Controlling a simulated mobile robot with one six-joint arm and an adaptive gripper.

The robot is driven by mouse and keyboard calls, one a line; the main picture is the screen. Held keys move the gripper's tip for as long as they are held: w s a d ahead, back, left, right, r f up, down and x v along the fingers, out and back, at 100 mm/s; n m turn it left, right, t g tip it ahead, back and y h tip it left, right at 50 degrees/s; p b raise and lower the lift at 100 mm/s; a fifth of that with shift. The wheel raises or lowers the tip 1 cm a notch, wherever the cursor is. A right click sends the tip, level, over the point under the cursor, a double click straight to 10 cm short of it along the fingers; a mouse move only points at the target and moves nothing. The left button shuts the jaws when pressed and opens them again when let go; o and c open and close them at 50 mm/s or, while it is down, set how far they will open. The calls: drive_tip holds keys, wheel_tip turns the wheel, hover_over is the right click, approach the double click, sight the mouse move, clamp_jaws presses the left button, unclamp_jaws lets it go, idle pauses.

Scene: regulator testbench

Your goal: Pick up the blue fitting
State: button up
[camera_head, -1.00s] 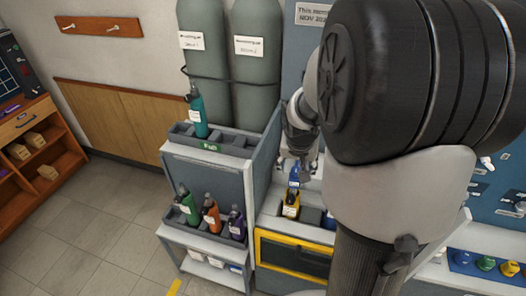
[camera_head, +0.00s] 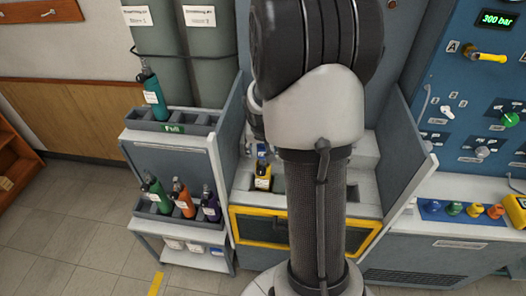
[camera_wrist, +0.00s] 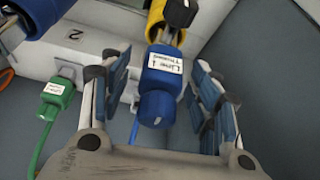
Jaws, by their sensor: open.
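The blue fitting (camera_wrist: 161,85) has a white label and a round knob facing the wrist camera. It sits between the fingers of my gripper (camera_wrist: 160,76), which is open, with a pad on each side and gaps visible. Beyond the fitting is a black valve on a yellow cylinder (camera_wrist: 156,22). A small blue patch of the fitting (camera_head: 262,151) shows above the yellow cylinder (camera_head: 263,178) in the head view. There, my arm hides most of my gripper.
A green plug (camera_wrist: 57,97) with a cable is at left in the wrist view, near a blue cable. A dark blue cylinder (camera_wrist: 35,15) is at upper left. Rack bottles (camera_head: 153,95) stand left of my arm. Coloured fittings (camera_head: 455,208) line the right bench.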

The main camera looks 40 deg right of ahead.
drive_tip(key=c, duration=1.3)
